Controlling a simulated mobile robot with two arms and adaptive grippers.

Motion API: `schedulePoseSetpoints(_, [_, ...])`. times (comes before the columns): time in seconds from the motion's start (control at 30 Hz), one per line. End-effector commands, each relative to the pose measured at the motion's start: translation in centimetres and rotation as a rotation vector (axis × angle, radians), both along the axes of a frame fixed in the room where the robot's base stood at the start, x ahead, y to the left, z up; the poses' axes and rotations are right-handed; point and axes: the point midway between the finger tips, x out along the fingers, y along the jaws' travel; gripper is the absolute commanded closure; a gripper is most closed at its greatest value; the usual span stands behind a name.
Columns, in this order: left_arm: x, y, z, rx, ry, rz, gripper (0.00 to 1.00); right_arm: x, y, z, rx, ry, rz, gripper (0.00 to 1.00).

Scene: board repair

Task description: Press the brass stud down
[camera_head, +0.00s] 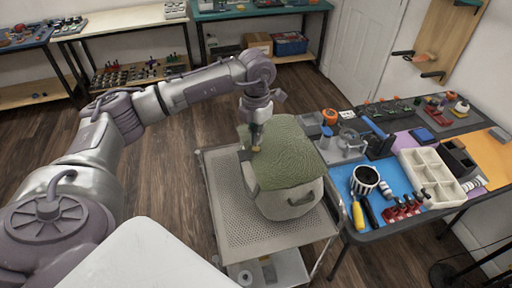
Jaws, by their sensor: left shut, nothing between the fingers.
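My left arm reaches in from the left, and its gripper (256,146) points down at the top left edge of a green and beige bulky object (290,155). The left gripper is shut, with nothing held between its fingers. Its tips are at or just above the object's surface; I cannot tell whether they touch it. A small brassy spot shows at the fingertips, but I cannot tell whether it is the brass stud or part of the gripper. My right gripper is not in view.
The object stands on a perforated metal cart (225,205). A workbench at right holds a white divided tray (431,176), a yellow-handled tool (358,215) and a dark-filled cup (364,178). Shelved benches line the back. Wooden floor lies open left of the cart.

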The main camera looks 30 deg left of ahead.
Motion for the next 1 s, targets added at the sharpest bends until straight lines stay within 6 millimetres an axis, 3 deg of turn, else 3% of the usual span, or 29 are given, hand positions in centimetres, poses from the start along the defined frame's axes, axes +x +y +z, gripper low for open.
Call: schedulePoseSetpoints(1.0, [0.0, 0.0, -2.0, 0.000, 0.000, 0.000, 1.00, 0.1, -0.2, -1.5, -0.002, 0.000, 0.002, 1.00])
